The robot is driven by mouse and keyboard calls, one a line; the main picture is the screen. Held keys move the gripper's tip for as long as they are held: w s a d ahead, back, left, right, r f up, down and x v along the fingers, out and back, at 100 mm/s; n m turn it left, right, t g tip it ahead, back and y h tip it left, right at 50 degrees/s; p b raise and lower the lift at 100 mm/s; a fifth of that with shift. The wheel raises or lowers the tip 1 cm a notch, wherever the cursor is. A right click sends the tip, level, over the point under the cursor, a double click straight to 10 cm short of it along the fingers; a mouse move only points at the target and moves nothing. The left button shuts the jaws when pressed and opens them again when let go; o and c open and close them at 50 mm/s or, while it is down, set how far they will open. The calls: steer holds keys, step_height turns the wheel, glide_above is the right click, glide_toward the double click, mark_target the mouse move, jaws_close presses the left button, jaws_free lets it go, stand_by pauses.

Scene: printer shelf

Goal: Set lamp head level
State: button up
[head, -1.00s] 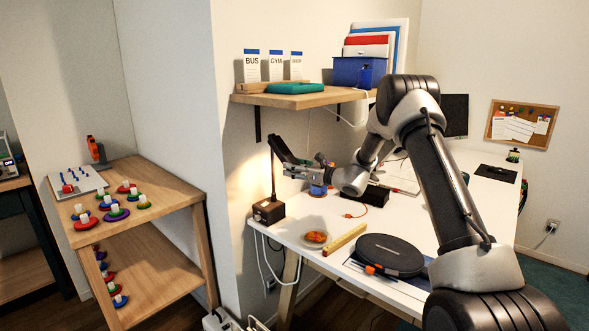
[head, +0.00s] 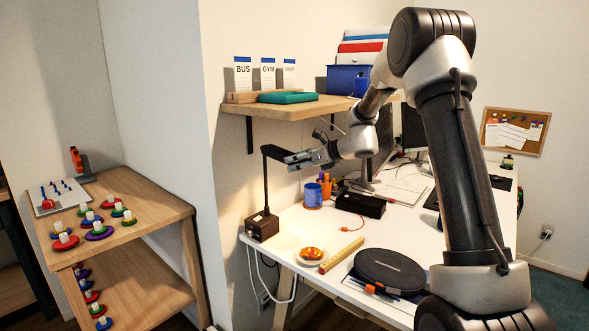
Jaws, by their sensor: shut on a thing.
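The desk lamp has a dark box base (head: 262,226) on the white desk's left corner, with a thin upright post. Its dark lamp head (head: 277,153) reaches right from the top of the post and looks close to level, tilted slightly down to the right. My gripper (head: 291,160) is at the right end of the head, shut on it. The fingers partly hide that end of the head.
A wooden shelf (head: 300,109) with cards and a teal tray hangs above the lamp. A blue cup (head: 313,195), a black box (head: 360,205), a small plate (head: 310,255), a wooden ruler (head: 342,255) and a round black case (head: 389,270) lie on the desk.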

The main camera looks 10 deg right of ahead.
mark_target(291, 154)
steer(key=shift+r, duration=1.5)
steer(key=o, duration=1.5)
steer(key=shift+c, duration=0.2)
steer(key=v, duration=0.7)
steer(key=shift+s, duration=0.2)
steer(key=shift+d, duration=0.15)
